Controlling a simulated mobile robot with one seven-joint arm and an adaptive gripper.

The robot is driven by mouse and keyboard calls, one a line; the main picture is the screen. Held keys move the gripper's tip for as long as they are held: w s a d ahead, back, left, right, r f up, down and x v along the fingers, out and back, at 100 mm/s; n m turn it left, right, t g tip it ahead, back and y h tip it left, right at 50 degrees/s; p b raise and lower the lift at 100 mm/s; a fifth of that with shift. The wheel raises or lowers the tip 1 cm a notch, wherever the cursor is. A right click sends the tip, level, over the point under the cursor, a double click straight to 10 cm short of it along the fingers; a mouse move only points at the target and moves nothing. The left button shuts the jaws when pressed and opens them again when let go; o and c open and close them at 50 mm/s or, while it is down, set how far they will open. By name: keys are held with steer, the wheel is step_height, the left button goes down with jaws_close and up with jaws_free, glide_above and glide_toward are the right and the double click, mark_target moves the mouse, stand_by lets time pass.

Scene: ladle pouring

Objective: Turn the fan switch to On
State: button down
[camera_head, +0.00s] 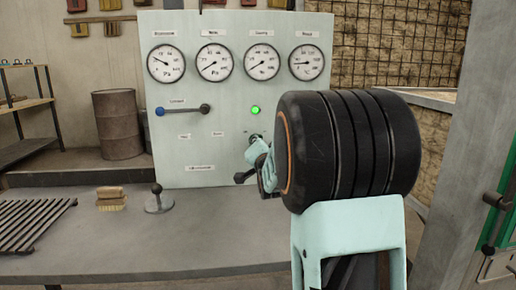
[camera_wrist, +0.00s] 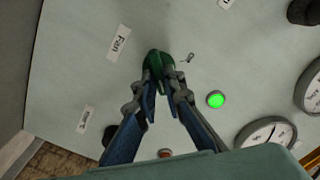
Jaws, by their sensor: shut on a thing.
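The fan switch (camera_wrist: 155,60) is a dark green knob on the pale panel, next to a label (camera_wrist: 118,42) that reads "Fan" in the wrist view. My gripper (camera_wrist: 162,84) is shut on this knob, with its two fingertips at the knob's sides. In the head view my gripper (camera_head: 262,168) is at the panel's lower right, and my arm and fingers hide most of the switch there. The switch's exact angle cannot be told, and no On mark is readable.
The pale panel (camera_head: 225,150) carries several gauges (camera_head: 214,62), a lit green lamp (camera_head: 255,110) and a lever (camera_head: 183,108). On the grey table (camera_head: 190,250) are a small black-knobbed stick (camera_head: 158,198), a brush (camera_head: 111,199) and a slatted grate (camera_head: 35,224).

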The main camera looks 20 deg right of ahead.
steer(key=shift+f, duration=0.1)
stand_by(0.3)
steer(key=c, duration=2)
jaws_free()
steer(key=shift+s, duration=0.1)
steer(key=v, duration=1.1)
steer(key=shift+s+a, duration=0.2)
steer(key=shift+s, duration=0.15)
